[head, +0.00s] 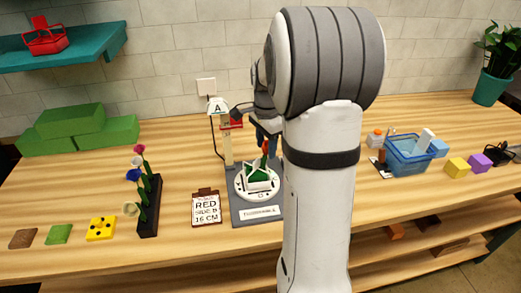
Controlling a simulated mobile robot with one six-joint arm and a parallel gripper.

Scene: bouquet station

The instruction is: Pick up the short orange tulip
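I cannot make out a short orange tulip for certain. A red-orange flower head (265,146) stands over the green and white piece on a round white turntable (241,184), close to my arm. A small orange item (377,132) sits at the right, beside the blue bin, too small to identify. A black rack (150,210) at the left holds a pink flower (139,149), a blue flower (133,174) and a pale flower (130,209). My gripper (262,135) is above the turntable's back side, mostly hidden behind my arm. Its fingers are unclear.
A clipboard (206,208) reads "RED SIDE B 16 CM". A post (227,148) with an "A" sign stands behind the turntable. Green blocks (70,128) are back left. A blue bin (405,165) and colored cubes (457,167) are right. Open tabletop lies between rack and clipboard.

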